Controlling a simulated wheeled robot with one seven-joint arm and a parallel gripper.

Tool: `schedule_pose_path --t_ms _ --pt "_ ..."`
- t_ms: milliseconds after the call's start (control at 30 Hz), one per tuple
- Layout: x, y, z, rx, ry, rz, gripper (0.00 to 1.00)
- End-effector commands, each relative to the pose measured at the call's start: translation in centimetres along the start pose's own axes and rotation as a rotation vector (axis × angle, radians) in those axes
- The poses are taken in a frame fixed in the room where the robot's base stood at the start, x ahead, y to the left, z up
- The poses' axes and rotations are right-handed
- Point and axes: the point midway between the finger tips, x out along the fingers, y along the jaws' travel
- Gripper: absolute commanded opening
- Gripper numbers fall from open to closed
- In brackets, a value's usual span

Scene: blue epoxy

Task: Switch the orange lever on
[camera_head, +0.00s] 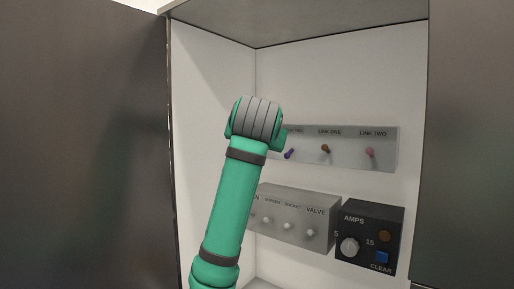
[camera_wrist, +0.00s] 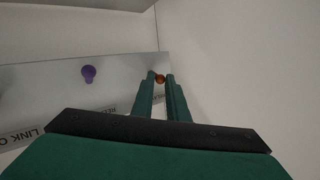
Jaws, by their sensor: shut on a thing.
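The orange lever (camera_wrist: 160,79) shows in the wrist view as a small round knob on the grey panel (camera_wrist: 118,72). My gripper (camera_wrist: 161,78) has its two green fingers on either side of the knob, shut on it. In the head view my green arm hides the orange lever and my gripper. The grey panel in the head view (camera_head: 347,160) is on the cabinet's back wall, and its left end is covered by my arm. The exact tilt of the orange lever cannot be told.
A purple lever (camera_head: 289,154) sits beside it, also in the wrist view (camera_wrist: 88,73). A brown lever (camera_head: 325,149) and a pink lever (camera_head: 369,152) follow to the right. Below are a switch box (camera_head: 290,212) and a black AMPS box (camera_head: 365,262). Cabinet walls and doors flank the arm.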

Motion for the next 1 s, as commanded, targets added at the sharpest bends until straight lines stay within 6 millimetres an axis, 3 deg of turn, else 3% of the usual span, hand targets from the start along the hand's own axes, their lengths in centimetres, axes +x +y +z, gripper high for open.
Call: schedule_pose_path --t_ms 767,800,867,1000 --pt "0.05 0.12 -0.84 0.067 -0.088 0.008 0.0" --pt "0.05 0.12 -0.84 0.067 -0.088 0.008 0.16" --pt "0.06 0.12 -0.82 0.066 -0.088 0.008 0.3" --pt "0.07 0.05 -0.74 0.066 -0.09 0.007 0.33"
